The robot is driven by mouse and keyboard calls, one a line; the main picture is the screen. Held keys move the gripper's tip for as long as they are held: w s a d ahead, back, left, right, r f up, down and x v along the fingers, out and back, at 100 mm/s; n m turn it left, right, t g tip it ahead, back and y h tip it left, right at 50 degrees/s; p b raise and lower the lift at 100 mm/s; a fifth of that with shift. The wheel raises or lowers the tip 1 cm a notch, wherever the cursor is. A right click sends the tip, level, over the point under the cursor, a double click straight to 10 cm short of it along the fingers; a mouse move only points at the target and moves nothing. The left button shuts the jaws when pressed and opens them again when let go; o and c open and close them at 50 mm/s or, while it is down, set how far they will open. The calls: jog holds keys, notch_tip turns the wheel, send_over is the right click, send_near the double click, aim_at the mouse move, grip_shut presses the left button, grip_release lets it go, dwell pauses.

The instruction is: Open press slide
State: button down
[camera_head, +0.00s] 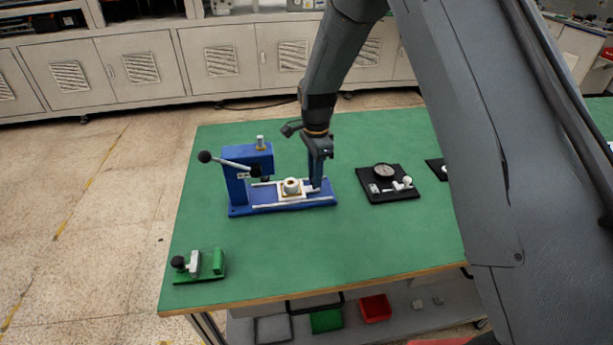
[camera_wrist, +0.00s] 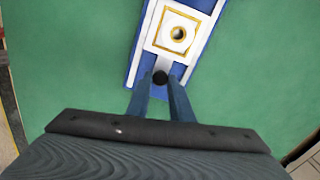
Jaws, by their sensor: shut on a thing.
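The blue press (camera_head: 238,180) stands on the green table, with its lever and black ball knob at the upper left. Its slide (camera_head: 278,193) is a white plate on the blue base rails, carrying a round white part (camera_head: 291,186) with a hole. The slide sits out to the right of the press column. My gripper (camera_head: 316,186) points down at the right end of the slide.
A black plate with a round dial (camera_head: 385,182) lies to the right of the press. A green fixture (camera_head: 199,265) stands at the front left. The green table top (camera_head: 310,245) is clear in front. Bins (camera_head: 375,307) sit on the shelf below.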

jog(key=c, duration=1.6)
grip_release()
jog(key=shift+o, duration=0.2)
notch_tip(320, 180, up, 7)
jog(key=shift+r+b, duration=0.1)
jog(key=shift+b, duration=0.95)
jog(key=shift+r, duration=0.35)
jog(key=s+d+n, duration=0.4)
jog(key=s+d, duration=0.1)
jog(key=s, duration=0.3)
jog(key=s+d+r+n, duration=0.1)
jog(key=s+d+n, duration=0.4)
jog(key=s, duration=0.4)
jog(key=s+d+r+n+t, duration=0.1)
jog(key=s+d+n, duration=0.3)
jog(key=s+d, duration=0.3)
jog(key=shift+s+n, duration=0.4)
jog(key=shift+s, duration=0.5)
